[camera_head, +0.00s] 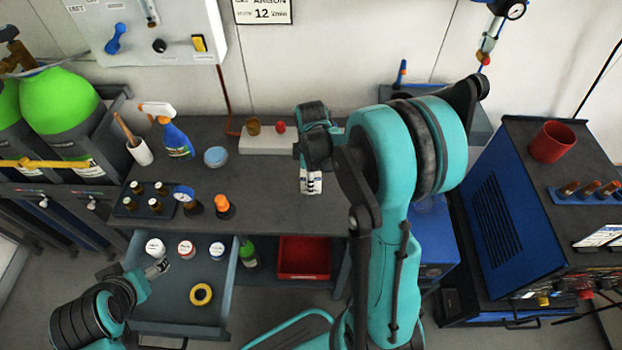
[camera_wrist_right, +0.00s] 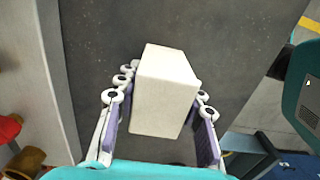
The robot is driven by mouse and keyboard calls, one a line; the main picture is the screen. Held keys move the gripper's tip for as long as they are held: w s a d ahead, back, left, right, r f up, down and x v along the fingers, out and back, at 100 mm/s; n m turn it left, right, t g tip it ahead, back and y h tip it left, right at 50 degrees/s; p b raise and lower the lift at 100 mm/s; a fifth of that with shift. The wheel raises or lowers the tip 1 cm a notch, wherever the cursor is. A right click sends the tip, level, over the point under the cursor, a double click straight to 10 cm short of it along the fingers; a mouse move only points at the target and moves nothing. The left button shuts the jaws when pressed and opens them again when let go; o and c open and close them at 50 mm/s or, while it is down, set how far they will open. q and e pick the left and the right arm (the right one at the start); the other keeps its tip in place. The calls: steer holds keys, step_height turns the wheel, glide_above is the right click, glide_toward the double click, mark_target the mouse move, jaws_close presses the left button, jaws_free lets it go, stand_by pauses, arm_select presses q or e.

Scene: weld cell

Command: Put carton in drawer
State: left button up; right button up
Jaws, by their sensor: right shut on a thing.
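A pale, box-shaped carton (camera_wrist_right: 164,92) sits between the fingers of my right gripper (camera_wrist_right: 161,88) in the right wrist view. The gripper is shut on it, with a finger pair along each side. In the head view my right gripper (camera_head: 311,184) is above the grey bench top, and I cannot make out the carton there. The drawer (camera_head: 180,312) is pulled open below the bench's left part. My left gripper (camera_head: 160,267) is over the drawer's left side, close to the jars; its fingers are too small to judge.
A red bin (camera_head: 303,258) is below.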

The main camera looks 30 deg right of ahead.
steer(key=shift+r, duration=0.6)
step_height(320, 180, up, 3)
steer(key=shift+r+p, duration=0.1)
steer(key=shift+p, duration=0.9)
steer(key=s+d+r+p, duration=0.3)
steer(key=s+r, duration=0.3)
steer(key=s, duration=0.4)
steer(key=shift+s+d+r, duration=0.25)
steer(key=shift+s+d, duration=0.1)
steer(key=shift+d, duration=0.3)
